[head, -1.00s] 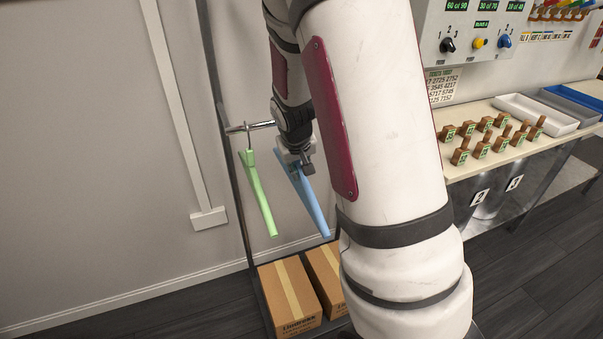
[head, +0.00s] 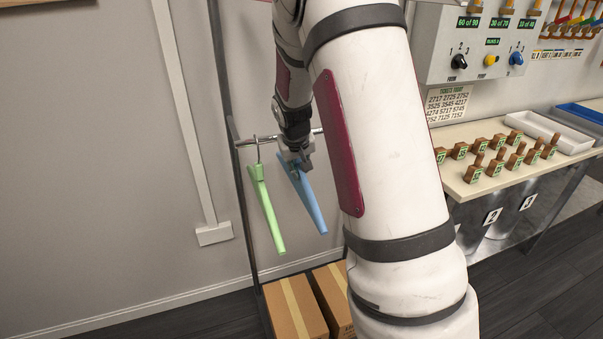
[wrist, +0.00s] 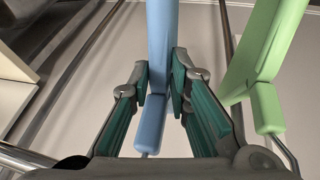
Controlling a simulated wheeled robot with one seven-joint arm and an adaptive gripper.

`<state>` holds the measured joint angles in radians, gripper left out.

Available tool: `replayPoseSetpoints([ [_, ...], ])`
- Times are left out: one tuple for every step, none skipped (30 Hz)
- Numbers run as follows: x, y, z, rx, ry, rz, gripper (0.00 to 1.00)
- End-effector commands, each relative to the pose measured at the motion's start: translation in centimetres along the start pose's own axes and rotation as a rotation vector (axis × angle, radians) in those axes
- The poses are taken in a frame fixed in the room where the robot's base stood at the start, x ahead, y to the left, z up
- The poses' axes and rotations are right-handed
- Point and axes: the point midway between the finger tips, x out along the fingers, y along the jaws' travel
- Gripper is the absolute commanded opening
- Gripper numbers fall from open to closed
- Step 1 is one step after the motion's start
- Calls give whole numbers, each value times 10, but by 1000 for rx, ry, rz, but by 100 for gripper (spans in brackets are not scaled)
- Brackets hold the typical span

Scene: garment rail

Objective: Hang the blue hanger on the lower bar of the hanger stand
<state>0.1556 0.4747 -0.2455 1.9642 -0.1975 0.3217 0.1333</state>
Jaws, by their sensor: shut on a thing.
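The blue hanger (head: 305,197) is held by its upper part in my gripper (head: 295,157), just right of the green hanger. In the wrist view the blue hanger (wrist: 162,50) runs between the two green-padded fingers of my gripper (wrist: 160,85), which are shut on it. Its hook end shows below the pads, partly cut off by the gripper body. The lower bar (head: 246,141) of the stand runs behind my wrist, which hides part of it. I cannot tell whether the blue hook touches the bar.
A green hanger (head: 266,208) hangs on the lower bar close to the left; it also shows in the wrist view (wrist: 265,50). The stand's upright (head: 230,130) is farther left. Cardboard boxes (head: 295,308) lie below. A counter with tagged wooden blocks (head: 497,163) is at right.

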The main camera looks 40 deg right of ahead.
Motion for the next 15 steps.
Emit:
replayPoseSetpoints([
  [2, 0, -4, 1, 1, 0, 0],
  [3, 0, -6, 1, 2, 0, 0],
  [6, -1, -4, 0, 0, 0, 0],
  [9, -2, -3, 0, 0, 0, 0],
  [11, -2, -2, 0, 0, 0, 0],
  [13, -3, -1, 0, 0, 0, 0],
  [15, -3, 0, 0, 0, 0, 0],
  [17, -4, 0, 0, 1, 0, 0],
  [19, -4, 1, 0, 1, 0, 0],
  [21, -4, 2, 0, 1, 0, 0],
  [22, -5, 3, 0, 1, 0, 0],
  [24, -5, 4, 0, 0, 0, 0],
  [25, -5, 4, 0, 0, 0, 0],
  [26, -6, 4, 0, 0, 0, 0],
  [27, -6, 5, 0, 1, 0, 0],
])
